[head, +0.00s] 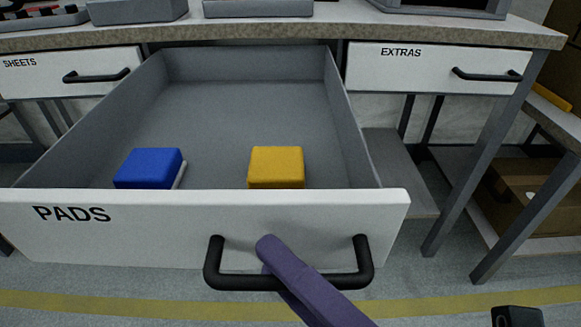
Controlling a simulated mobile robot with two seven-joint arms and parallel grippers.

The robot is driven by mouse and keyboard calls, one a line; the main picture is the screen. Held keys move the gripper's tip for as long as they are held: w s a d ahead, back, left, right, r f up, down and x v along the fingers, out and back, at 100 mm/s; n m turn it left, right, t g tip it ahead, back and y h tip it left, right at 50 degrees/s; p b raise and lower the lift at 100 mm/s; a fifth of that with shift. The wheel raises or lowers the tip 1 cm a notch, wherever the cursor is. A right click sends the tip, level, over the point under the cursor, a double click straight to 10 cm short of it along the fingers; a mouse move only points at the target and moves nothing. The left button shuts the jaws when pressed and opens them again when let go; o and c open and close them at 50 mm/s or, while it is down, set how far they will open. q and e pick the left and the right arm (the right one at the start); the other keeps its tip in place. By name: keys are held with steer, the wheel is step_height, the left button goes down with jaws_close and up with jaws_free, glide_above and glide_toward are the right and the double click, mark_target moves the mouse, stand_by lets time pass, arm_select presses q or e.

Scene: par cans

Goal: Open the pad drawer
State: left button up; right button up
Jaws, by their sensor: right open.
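The pad drawer (100,231), with a white front labelled PADS, is pulled far out from under the bench. Inside its grey box lie a blue pad (148,167) on the left and a yellow pad (277,167) near the middle, both close to the front panel. A black bar handle (348,280) is on the front. My right gripper (270,257) has purple fingers and comes in from the lower right. Its fingers cross the handle bar, with the tip close to the drawer front. It is open; contact with the bar cannot be told. My left gripper is not in view.
Shut drawers flank it: SHEETS (36,83) at left and EXTRAS (430,75) at right. Grey trays stand on the bench top (350,30). Bench legs and a low shelf with a cardboard box (515,190) are at right. A yellow line (90,305) crosses the floor.

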steer(key=v, duration=1)
steer(key=shift+p, duration=0.45)
